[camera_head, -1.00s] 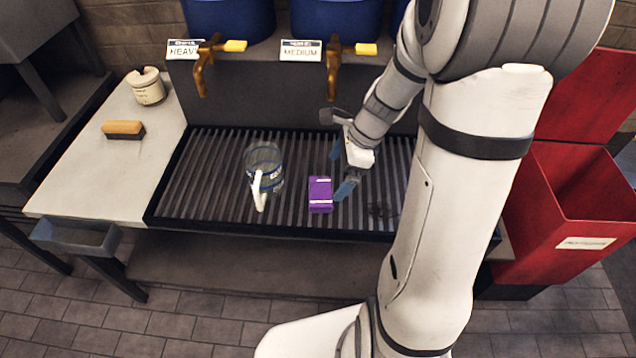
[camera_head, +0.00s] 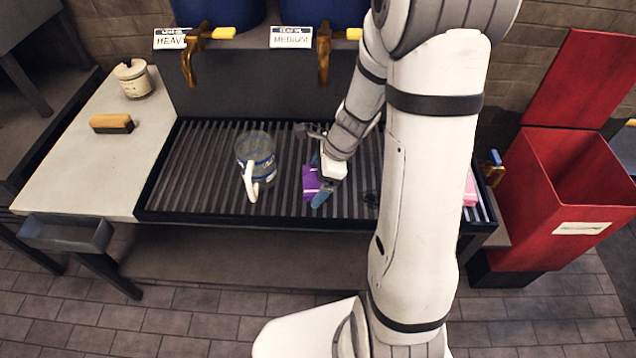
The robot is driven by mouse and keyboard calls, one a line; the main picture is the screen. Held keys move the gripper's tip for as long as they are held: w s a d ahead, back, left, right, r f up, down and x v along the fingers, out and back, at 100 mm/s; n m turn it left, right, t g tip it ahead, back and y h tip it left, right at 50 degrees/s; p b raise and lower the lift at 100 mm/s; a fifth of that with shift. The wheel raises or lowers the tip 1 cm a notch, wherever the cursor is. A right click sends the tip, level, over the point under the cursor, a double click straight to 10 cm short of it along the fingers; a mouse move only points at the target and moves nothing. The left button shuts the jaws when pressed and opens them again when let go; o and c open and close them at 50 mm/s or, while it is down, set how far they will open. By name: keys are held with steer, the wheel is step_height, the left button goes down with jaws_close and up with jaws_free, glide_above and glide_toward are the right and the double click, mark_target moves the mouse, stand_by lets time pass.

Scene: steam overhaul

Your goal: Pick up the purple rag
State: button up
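The purple rag (camera_head: 309,182) is a small folded bundle with a pale band, lying on the slatted drain grate (camera_head: 200,170). My gripper (camera_head: 319,180) is down at the rag's right side, with its blue-tipped fingers by the rag and partly covering it. One blue fingertip shows at the rag's front right edge and another behind it. I cannot tell whether the fingers touch the rag or how far apart they are.
A clear measuring jug (camera_head: 257,165) with a white handle stands just left of the rag. Brass taps (camera_head: 322,60) hang over the grate's back. A pink item (camera_head: 470,190) lies at the grate's right end. A red bin (camera_head: 570,190) stands right; a brush (camera_head: 111,123) lies on the left counter.

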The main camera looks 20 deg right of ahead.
steer(key=c, duration=0.7)
steer(key=shift+o, duration=0.2)
step_height(320, 180, up, 10)
steer(key=p, duration=0.2)
steer(key=o, duration=0.4)
steer(key=shift+c, duration=1.3)
